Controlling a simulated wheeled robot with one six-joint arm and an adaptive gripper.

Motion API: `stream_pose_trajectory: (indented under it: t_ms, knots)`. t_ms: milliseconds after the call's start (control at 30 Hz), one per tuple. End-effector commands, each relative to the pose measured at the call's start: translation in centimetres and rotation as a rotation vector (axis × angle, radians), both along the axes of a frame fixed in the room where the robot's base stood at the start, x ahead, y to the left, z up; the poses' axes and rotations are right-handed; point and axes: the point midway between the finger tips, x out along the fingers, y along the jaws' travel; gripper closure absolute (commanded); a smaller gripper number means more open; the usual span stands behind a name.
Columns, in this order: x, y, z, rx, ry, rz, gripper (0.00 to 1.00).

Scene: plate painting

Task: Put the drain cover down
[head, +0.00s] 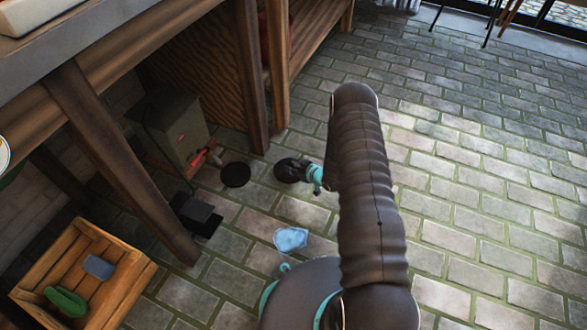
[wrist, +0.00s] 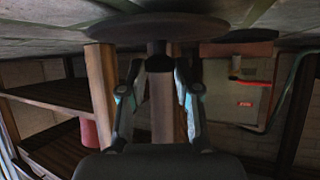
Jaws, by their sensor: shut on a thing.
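The drain cover (wrist: 155,27) is a dark round disc with a short knob (wrist: 157,48). In the wrist view, where the floor appears at the top, my gripper (wrist: 158,68) is shut on this knob. In the head view the cover (head: 288,168) shows as a dark shape at the tip of my gripper (head: 311,174), close to the brick floor; I cannot tell whether it touches. A dark flat round patch (head: 235,175), seemingly the drain opening, lies on the floor just left of the cover. It also shows at the right in the wrist view (wrist: 250,36).
A grey box (head: 178,128) with red marks stands behind the round patch, with a wooden post (head: 250,75) nearby. A small black box (head: 197,212), a light blue item (head: 290,239) and a wooden crate (head: 130,287) stand nearer. The brick floor at right is clear.

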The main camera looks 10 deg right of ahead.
Motion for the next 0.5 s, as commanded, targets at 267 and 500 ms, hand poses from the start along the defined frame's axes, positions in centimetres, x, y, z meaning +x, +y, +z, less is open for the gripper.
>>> stream_pose_trajectory:
  t_ms: [267, 500]
  knots:
    - [0.08, -0.04, -0.78, 0.000, -0.003, 0.000, 1.00]
    - [0.03, -0.04, -1.14, -0.001, -0.002, 0.000, 0.58]
